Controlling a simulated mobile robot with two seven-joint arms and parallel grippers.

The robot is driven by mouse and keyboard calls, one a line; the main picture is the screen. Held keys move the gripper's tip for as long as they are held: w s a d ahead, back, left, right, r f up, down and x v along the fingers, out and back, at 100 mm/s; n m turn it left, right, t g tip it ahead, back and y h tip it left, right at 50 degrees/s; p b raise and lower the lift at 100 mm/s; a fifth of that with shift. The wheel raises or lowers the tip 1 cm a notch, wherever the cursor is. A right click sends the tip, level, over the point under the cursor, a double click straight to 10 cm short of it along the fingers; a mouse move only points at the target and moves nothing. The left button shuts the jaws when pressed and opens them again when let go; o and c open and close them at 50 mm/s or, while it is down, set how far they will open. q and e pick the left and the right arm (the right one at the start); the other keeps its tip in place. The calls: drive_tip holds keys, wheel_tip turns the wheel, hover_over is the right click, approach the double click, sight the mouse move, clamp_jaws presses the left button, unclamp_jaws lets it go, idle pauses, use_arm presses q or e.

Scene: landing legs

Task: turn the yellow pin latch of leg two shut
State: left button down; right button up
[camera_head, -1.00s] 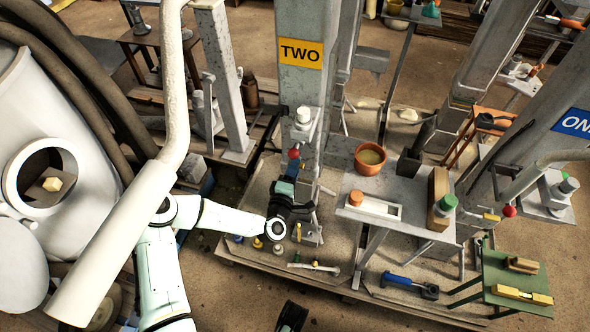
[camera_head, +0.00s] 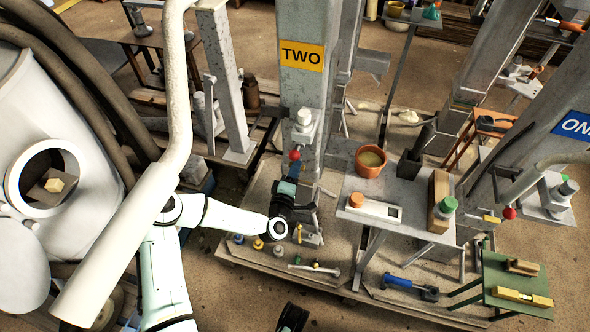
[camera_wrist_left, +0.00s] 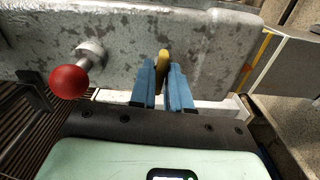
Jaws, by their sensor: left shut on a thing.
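Leg two (camera_head: 304,95) is the grey upright with the yellow TWO plate in the head view. My left gripper (camera_head: 296,172) is at its foot, just below a red ball knob (camera_head: 294,155). In the left wrist view, the gripper's blue fingers (camera_wrist_left: 166,88) are shut on the yellow pin latch (camera_wrist_left: 163,60). The latch's rounded end sticks out between the fingertips, against the scuffed grey metal; the rest is hidden by the fingers. The red knob (camera_wrist_left: 69,81) is left of the fingers, apart from them. A dark piece at the bottom of the head view may be my right gripper (camera_head: 292,318).
A grey side table (camera_head: 425,225) right of leg two bears an orange pot (camera_head: 370,160) and a wooden block (camera_head: 437,198). Small coloured parts and a blue-handled tool (camera_head: 402,280) lie on the low platform. A thick white pipe (camera_head: 120,240) crosses the left foreground.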

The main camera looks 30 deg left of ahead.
use_arm(q)
drive_tip(key=m, duration=1.7)
use_arm(e)
drive_tip(key=shift+s+a+r, duration=0.15)
drive_tip(key=shift+s+r, duration=0.05)
drive_tip(key=shift+s, duration=0.1)
idle(0.4)
use_arm(q)
drive_tip(key=c, duration=1.2)
unclamp_jaws()
